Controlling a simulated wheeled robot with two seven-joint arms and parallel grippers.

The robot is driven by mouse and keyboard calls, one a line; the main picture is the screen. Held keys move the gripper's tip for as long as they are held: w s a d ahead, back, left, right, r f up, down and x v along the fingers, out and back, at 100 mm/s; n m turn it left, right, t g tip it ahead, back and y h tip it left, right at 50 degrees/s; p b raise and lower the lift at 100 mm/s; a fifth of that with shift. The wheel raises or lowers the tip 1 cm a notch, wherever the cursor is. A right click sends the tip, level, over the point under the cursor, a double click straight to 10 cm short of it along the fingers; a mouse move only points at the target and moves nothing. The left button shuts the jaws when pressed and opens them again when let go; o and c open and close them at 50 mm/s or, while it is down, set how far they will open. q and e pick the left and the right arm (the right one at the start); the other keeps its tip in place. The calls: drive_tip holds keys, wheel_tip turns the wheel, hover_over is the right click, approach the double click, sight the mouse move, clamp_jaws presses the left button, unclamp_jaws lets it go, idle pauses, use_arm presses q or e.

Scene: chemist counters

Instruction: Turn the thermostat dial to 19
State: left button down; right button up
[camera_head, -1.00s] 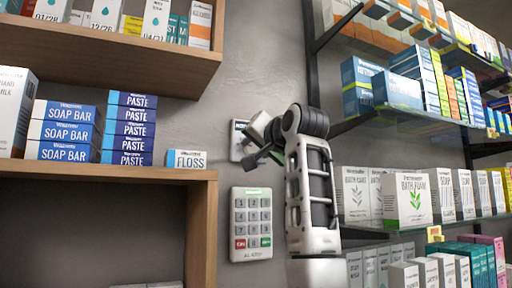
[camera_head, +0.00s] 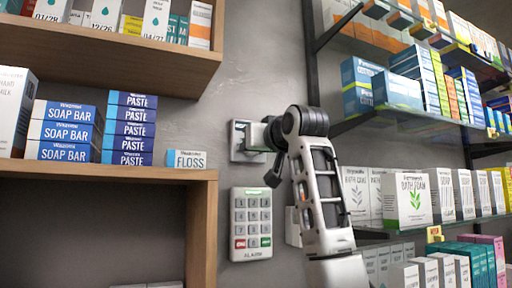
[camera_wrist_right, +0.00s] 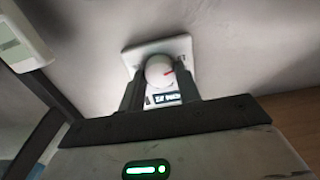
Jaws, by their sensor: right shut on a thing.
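The thermostat (camera_head: 238,152) is a pale square plate on the grey wall, above the alarm keypad. In the head view my right gripper (camera_head: 250,135) covers much of it, and the dial is hidden there. A small dark display (camera_wrist_right: 163,98) sits beside the dial, too blurred to read surely. My right gripper (camera_wrist_right: 160,74) is shut on the dial, one finger on each side. My left gripper is in neither view.
The alarm keypad (camera_head: 251,224) is on the wall just below. A white wall box (camera_head: 293,226) is partly behind my right forearm. A wooden shelf (camera_head: 203,225) with boxes stands left. Glass shelves (camera_head: 385,228) with boxes stand close on the right.

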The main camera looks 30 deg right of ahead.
drive_tip(key=shift+f, duration=0.1)
idle(0.3)
drive_tip(key=o, duration=1)
use_arm(q)
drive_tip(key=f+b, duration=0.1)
drive_tip(key=b, duration=0.2)
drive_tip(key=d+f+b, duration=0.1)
drive_tip(key=b, duration=0.2)
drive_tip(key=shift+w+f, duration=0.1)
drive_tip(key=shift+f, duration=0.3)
use_arm(e)
drive_tip(key=s, duration=1)
drive_tip(key=s+a, duration=0.1)
drive_tip(key=s, duration=0.5)
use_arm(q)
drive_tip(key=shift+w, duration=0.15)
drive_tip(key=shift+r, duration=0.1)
